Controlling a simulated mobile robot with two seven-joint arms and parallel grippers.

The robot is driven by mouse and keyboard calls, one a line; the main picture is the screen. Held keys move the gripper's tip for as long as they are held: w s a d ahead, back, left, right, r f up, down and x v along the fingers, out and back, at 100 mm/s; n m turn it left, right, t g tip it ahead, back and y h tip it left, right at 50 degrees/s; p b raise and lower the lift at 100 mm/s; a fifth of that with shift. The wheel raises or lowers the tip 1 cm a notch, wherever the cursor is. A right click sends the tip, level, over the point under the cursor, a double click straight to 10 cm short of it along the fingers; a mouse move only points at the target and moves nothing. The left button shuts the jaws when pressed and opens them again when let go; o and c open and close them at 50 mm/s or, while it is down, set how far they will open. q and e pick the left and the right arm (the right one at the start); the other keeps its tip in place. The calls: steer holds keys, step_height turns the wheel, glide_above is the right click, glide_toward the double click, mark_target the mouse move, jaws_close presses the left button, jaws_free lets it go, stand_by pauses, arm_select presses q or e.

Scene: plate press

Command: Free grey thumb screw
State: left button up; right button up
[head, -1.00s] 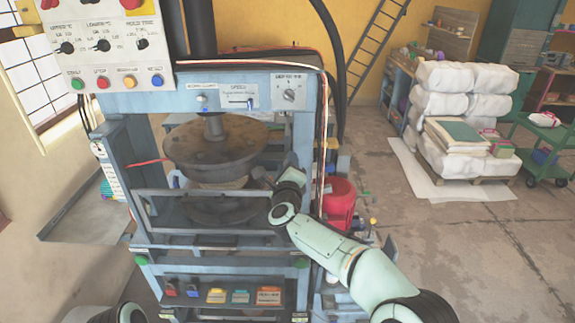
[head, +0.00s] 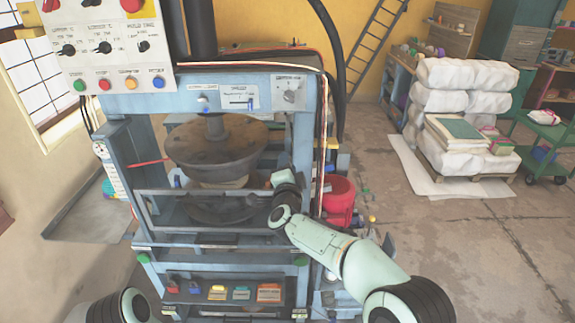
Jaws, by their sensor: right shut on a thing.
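My right gripper (head: 257,202) reaches into the right side of the blue press frame, low between the round upper platen (head: 216,148) and the dark lower plate (head: 210,212). It is dark and small against the dark plate. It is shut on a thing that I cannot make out. I cannot pick out the grey thumb screw for sure. My right wrist hides part of the press's right side. My left gripper is not in view; only part of my left arm shows at the bottom left.
A control panel (head: 115,48) with knobs and buttons hangs at the upper left. A front bar (head: 160,200) crosses the press opening. A red container (head: 338,196) stands right of the press. White sacks (head: 450,95) are stacked on a pallet.

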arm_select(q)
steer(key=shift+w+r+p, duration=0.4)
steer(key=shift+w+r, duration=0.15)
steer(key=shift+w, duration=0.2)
arm_select(e)
steer(key=shift+r+n, duration=0.1)
steer(key=shift+n, duration=6.6)
steer(key=shift+d, duration=0.1)
steer(key=o, duration=1.1)
steer(key=shift+c, duration=0.2)
